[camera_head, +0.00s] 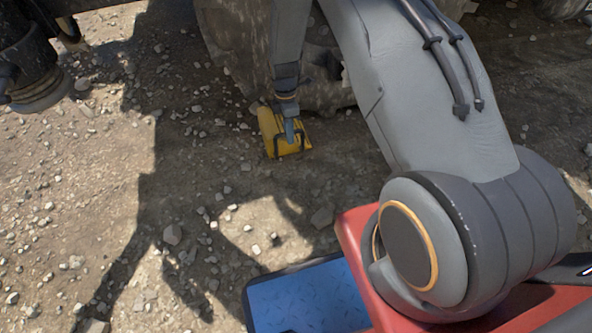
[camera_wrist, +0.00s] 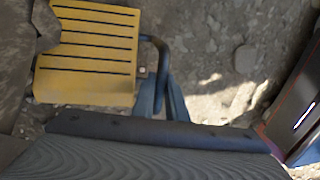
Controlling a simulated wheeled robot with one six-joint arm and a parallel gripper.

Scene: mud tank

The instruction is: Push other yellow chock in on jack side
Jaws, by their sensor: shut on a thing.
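The yellow chock (camera_head: 270,131) sits on the stony ground against the base of a large muddy wheel (camera_head: 232,45). In the wrist view the chock (camera_wrist: 92,45) shows its ribbed yellow top, with a dark bent handle (camera_wrist: 158,50) on its right side. My gripper (camera_head: 290,130) comes down at the chock, and its blue-grey fingers (camera_wrist: 160,98) are shut on the handle. The chock's far end meets or nearly meets the wheel; the exact contact is hidden.
Loose stones (camera_head: 172,235) lie over the ground. The ground left of and in front of the chock is mostly open. My red base and blue plate fill the lower right.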

